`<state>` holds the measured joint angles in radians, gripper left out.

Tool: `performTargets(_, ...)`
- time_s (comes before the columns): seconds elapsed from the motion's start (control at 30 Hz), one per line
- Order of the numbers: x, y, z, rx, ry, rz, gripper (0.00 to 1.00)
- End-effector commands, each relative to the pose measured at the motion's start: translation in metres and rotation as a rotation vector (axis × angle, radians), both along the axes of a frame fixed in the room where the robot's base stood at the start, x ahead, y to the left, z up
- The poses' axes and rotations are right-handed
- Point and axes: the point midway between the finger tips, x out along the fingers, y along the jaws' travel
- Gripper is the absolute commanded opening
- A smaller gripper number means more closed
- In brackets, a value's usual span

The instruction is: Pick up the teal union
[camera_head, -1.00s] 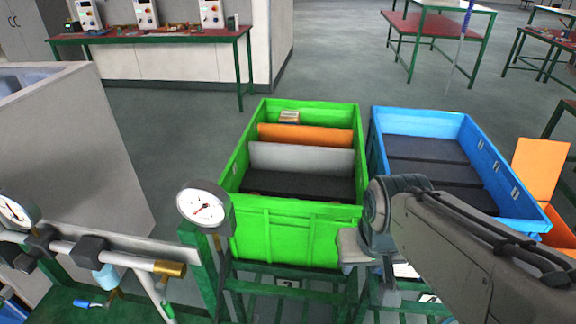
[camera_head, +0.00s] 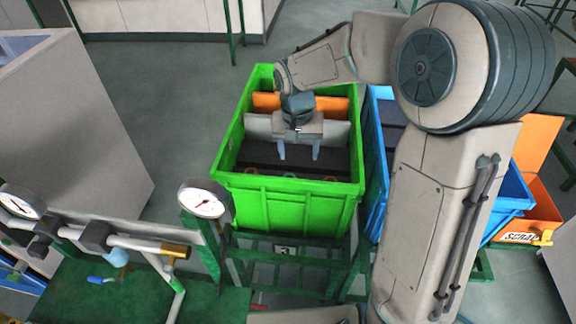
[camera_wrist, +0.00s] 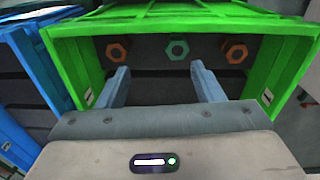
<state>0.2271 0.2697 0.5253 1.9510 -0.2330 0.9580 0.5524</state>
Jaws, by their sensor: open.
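The teal union (camera_wrist: 177,49) is a small hex ring lying on the dark floor of the green crate (camera_wrist: 60,45), in the middle of a row between two orange ones in the wrist view. In the head view the same crate (camera_head: 288,205) stands at the centre, and my gripper (camera_head: 299,154) hangs over its near compartment, fingers pointing down. In the wrist view my gripper (camera_wrist: 160,82) is open and empty, with the teal union beyond the gap between its fingers.
An orange union lies on each side, left (camera_wrist: 117,52) and right (camera_wrist: 235,52). The crate's walls and its grey divider (camera_head: 258,125) and orange divider (camera_head: 267,101) surround my gripper. A blue crate (camera_head: 378,170) stands close on the right. A pressure gauge (camera_head: 203,199) stands at the front left.

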Motion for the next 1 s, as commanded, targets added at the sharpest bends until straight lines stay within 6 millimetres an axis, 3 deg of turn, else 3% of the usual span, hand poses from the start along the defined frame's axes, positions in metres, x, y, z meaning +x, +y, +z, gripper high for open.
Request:
performTargets(0.1, 0.017, 0.011, -0.001, 0.030, 0.017, -0.020, 0.61)
performTargets(0.27, 0.026, 0.018, -0.006, 0.050, 0.026, -0.037, 0.61)
performTargets(0.7, 0.027, 0.019, -0.080, 0.052, 0.030, -0.036, 0.61)
performTargets(1.0, 0.028, 0.019, -0.098, 0.052, 0.026, -0.036, 0.61)
